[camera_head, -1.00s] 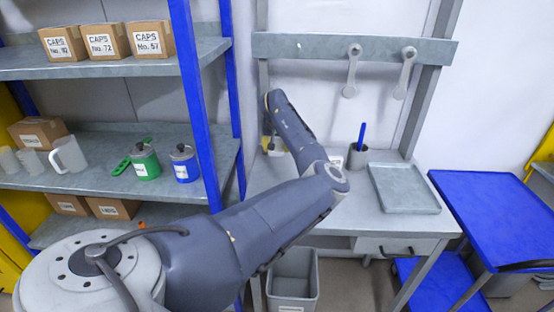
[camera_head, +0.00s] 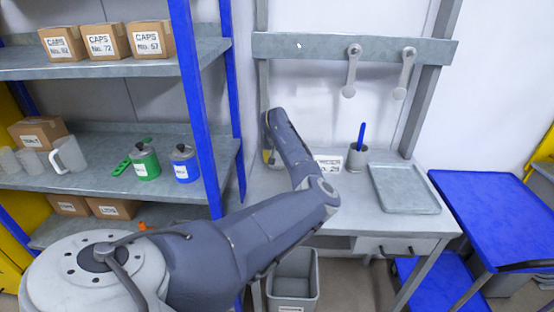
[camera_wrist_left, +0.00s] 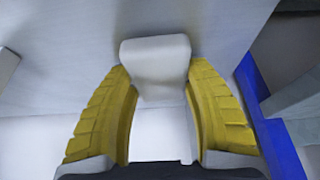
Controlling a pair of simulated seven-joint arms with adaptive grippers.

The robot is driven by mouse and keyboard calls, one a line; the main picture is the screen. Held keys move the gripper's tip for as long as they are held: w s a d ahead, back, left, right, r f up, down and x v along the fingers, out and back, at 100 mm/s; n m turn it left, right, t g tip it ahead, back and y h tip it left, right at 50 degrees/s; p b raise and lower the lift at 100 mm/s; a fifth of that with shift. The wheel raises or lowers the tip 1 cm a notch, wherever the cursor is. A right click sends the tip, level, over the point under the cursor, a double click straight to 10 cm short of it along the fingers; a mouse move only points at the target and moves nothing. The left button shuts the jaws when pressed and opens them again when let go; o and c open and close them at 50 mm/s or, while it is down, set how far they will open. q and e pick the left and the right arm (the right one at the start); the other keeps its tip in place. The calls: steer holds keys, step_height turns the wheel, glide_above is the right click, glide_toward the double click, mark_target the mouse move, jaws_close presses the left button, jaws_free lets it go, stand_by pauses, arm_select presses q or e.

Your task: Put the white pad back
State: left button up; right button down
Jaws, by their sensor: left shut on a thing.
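In the left wrist view my left gripper (camera_wrist_left: 160,100) has its two yellow fingers closed on the white pad (camera_wrist_left: 155,58), a pale block with rounded corners. The pad sticks out past the fingertips, close to a pale grey surface; I cannot tell whether it touches. In the head view the left arm reaches over the back left of the grey workbench (camera_head: 345,208). Only a sliver of yellow finger shows there beside the arm, and the pad is hidden. My right gripper is in neither view.
On the bench stand a white label card (camera_head: 328,165), a grey cup (camera_head: 357,158) with a blue stick and a grey tray (camera_head: 404,188). Two grey agitators (camera_head: 351,72) hang from the wall rail (camera_head: 300,46). A blue shelf post (camera_head: 197,110) stands left of the arm. A bin (camera_head: 292,287) is below.

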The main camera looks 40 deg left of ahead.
arm_select(q)
steer(key=shift+f, duration=0.1)
steer(key=o, duration=1)
steer(key=v, duration=1.2)
